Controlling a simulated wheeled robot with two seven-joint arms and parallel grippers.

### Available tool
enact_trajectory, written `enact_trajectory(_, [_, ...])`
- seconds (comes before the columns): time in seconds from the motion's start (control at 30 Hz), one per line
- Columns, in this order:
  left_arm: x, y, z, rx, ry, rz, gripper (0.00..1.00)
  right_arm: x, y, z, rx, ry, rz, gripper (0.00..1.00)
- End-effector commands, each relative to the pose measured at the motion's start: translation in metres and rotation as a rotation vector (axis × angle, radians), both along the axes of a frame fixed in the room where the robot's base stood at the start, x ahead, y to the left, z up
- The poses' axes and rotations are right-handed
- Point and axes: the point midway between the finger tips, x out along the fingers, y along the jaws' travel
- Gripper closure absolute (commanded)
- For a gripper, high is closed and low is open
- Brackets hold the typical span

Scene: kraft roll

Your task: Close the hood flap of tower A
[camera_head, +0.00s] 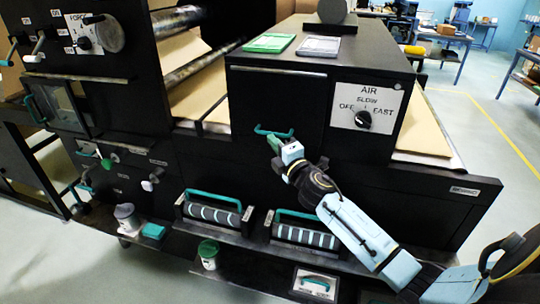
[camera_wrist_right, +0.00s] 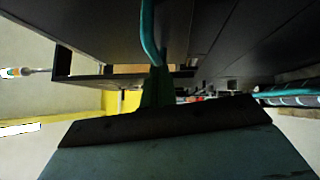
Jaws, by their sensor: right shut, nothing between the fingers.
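The hood flap (camera_head: 275,100) is the black front panel of the box-shaped hood, with a teal bar handle (camera_head: 273,131) near its lower edge. It looks nearly flush with the hood front; I cannot tell whether a small gap remains. No tower letter is readable. My right gripper (camera_head: 274,144) is shut and empty, its fingertips at or just below the handle. In the right wrist view the green fingers (camera_wrist_right: 156,90) point at the teal handle (camera_wrist_right: 149,30), which runs close above them; contact is unclear. My left gripper is not in view.
An AIR dial panel (camera_head: 363,108) is right of the flap. A green pad (camera_head: 269,43) and a grey one (camera_head: 318,46) lie on the hood top. Kraft paper (camera_head: 424,130) runs behind.

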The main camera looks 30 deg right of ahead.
Motion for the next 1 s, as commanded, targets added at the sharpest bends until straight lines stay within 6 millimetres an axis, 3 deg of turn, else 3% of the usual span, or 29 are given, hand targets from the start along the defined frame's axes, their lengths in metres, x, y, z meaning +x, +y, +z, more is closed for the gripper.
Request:
enact_trajectory(0.03, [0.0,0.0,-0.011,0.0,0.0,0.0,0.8,0.002,-0.003,-0.006,-0.01,-0.011,-0.003,1.0])
enact_trajectory(0.2, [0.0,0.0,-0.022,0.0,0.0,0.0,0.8,0.005,-0.007,-0.006,-0.036,-0.032,-0.002,1.0])
enact_trajectory(0.7, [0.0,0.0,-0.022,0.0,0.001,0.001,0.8,0.005,-0.008,-0.003,-0.042,-0.037,-0.006,1.0])
enact_trajectory(0.87, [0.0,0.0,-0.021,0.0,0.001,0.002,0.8,0.0,0.009,-0.007,-0.039,-0.035,0.003,1.0])
enact_trajectory(1.0, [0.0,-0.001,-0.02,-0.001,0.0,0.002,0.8,-0.011,0.037,-0.013,-0.039,-0.035,0.018,1.0])
